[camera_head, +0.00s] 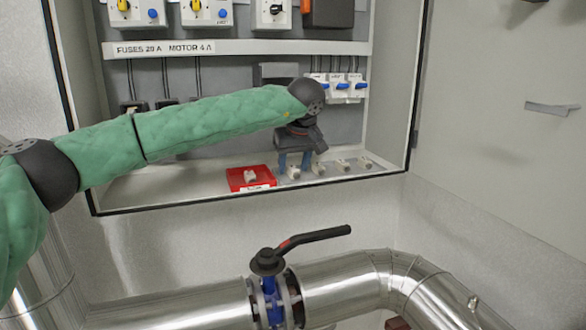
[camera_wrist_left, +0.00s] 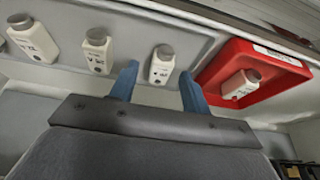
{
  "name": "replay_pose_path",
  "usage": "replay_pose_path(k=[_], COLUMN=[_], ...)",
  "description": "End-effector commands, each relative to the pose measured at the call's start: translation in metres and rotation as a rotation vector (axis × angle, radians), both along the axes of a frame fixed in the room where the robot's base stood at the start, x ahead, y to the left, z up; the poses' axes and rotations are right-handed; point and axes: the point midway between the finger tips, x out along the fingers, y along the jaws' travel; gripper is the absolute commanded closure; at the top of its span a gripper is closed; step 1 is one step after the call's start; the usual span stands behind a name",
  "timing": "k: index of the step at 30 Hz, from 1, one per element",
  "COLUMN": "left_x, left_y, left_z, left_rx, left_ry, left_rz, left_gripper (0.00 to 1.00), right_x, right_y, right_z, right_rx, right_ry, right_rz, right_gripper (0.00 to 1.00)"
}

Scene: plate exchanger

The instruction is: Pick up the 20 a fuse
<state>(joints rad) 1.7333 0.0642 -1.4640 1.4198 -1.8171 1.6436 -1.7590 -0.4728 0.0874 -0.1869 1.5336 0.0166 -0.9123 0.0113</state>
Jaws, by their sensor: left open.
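Several small white fuses with grey caps stand in a row on the cabinet's bottom ledge. One fuse (camera_head: 293,173) is at the left end of that row, and it also shows in the left wrist view (camera_wrist_left: 162,66). Two others in the wrist view are a middle fuse (camera_wrist_left: 98,50) and a far-left fuse (camera_wrist_left: 33,41). Their printed labels are too blurred to read surely. My left gripper (camera_head: 294,162) points down over the row's left end. Its blue fingers are open in the wrist view (camera_wrist_left: 158,75), one on each side of the end fuse, without visible contact. My right gripper is out of view.
A red tray (camera_head: 234,181) with another fuse (camera_head: 250,176) in it sits just left of the gripper. White breakers with blue levers (camera_head: 341,87) are on the back panel behind my arm. A valve handle (camera_head: 313,238) and steel pipes are below the cabinet.

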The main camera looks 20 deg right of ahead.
Motion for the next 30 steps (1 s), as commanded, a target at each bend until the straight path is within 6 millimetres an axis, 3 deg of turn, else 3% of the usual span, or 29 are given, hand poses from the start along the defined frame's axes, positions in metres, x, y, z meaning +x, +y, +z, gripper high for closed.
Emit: replay_pose_path(k=[10,15,18,30], left_x=[0.0013,0.0012,0.0012,0.0002], left_y=[-0.0001,-0.0001,-0.0002,-0.0004], left_z=[-0.0044,-0.0043,-0.0042,-0.0027], left_rx=[-0.001,-0.001,-0.001,-0.001], left_ry=[0.000,0.000,0.000,-0.001], left_rz=[0.000,0.000,0.000,0.000], left_gripper=[0.53,0.86,1.00,1.00], right_x=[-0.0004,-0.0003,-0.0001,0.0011], right_y=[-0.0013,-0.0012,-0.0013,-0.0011], right_z=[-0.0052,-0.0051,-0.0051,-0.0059], right_rx=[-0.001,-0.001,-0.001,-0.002], right_ry=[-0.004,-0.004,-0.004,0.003], right_rz=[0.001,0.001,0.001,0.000], right_gripper=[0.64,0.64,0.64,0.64])
